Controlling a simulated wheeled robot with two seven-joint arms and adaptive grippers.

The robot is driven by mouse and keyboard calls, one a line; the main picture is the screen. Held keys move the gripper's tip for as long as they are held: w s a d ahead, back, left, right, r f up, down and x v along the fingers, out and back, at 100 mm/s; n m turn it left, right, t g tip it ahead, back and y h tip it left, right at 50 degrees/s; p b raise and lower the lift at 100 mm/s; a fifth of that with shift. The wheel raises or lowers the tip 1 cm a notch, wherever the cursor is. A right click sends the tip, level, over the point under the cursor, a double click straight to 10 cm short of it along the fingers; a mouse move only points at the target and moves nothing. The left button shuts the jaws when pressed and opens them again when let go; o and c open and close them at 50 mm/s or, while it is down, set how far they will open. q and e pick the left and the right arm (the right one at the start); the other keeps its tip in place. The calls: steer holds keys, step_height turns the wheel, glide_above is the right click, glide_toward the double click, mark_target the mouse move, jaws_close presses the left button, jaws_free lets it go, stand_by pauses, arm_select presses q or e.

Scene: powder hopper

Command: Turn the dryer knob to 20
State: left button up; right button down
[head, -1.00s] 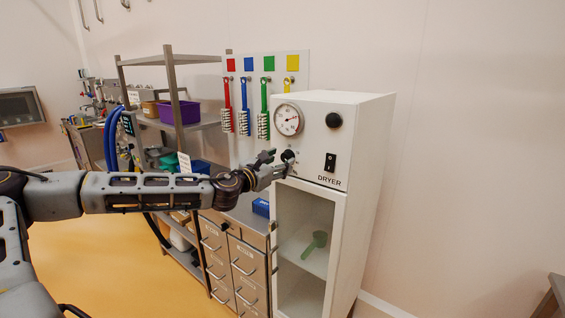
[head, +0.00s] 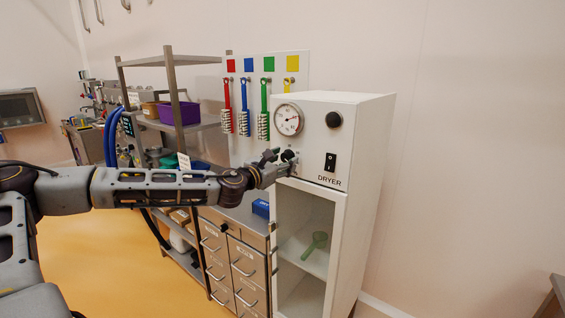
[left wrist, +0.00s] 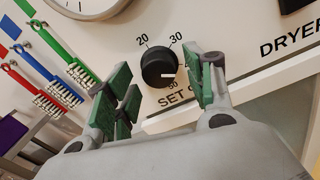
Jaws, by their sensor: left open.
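The white dryer cabinet (head: 372,150) stands in the middle of the head view. Its black set knob (left wrist: 159,68) shows in the left wrist view with the marks 20 and 30 above it and another number partly hidden below. A white pointer line on the knob points right, away from the 20. In the head view the knob (head: 288,156) is partly covered by my gripper. My left gripper (left wrist: 165,95) is open, its green-padded fingers on either side of the knob's lower part; I cannot tell if they touch it. My right gripper is not in view.
A round dial gauge (head: 288,120), another black knob (head: 333,120) and a power switch (head: 330,162) are on the dryer front. A glass door with a green scoop (head: 314,245) is below. Coloured brushes (head: 245,115) hang to the left, beside a steel shelf (head: 168,62).

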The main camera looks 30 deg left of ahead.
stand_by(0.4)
arm_select(q)
steer(key=c, duration=1)
